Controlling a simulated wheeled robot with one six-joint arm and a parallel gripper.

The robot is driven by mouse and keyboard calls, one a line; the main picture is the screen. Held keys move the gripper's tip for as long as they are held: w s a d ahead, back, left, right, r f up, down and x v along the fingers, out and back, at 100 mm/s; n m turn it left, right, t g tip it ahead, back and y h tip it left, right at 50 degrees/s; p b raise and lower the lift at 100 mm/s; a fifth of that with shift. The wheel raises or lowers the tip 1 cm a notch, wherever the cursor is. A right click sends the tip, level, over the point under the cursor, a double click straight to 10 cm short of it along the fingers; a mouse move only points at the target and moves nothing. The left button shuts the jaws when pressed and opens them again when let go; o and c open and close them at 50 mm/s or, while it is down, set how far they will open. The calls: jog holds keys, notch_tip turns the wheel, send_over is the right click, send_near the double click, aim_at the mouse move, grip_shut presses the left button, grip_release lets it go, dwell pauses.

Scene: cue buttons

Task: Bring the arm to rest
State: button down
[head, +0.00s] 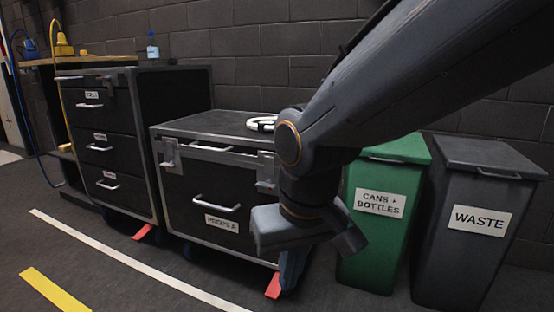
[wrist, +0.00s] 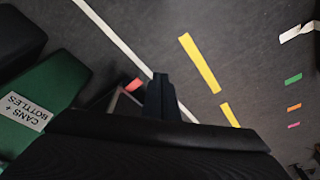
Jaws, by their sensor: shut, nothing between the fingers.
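My arm reaches in from the top right of the head view and bends down at the elbow. My gripper (head: 290,272) hangs at its end, in front of the right side of a black case labelled as props (head: 186,190). In the wrist view my gripper (wrist: 161,80) points out over the dark floor, its fingers together and nothing between them. The arm hides part of the case's right side and the wall behind. No cue buttons show.
A green cans and bottles bin (head: 372,245) and a dark waste bin (head: 470,255) stand to the right of my gripper. A black drawer cabinet (head: 125,130) and a wooden-topped bench (head: 92,60) stand left.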

jog(key=s+a+r+n+g+p, duration=0.2)
jog(key=s+a+n+g+p, duration=0.15)
jog(key=s, duration=0.75)
jog(key=d+r+m+p, duration=0.3)
jog(key=d+r+p, duration=0.7)
jog(key=r+p, duration=0.4)
jog(key=d+r+m+t+h+p, duration=0.1)
jog(key=d+r+m+p, duration=0.3)
jog(key=d+r+p, duration=0.6)
notch_tip(320, 180, up, 4)
jog(key=p, duration=1.3)
jog(key=shift+w+d+r, duration=0.2)
jog(key=shift+d, duration=0.2)
jog(key=c, duration=2.5)
grip_release()
jog(key=shift+m, duration=0.25)
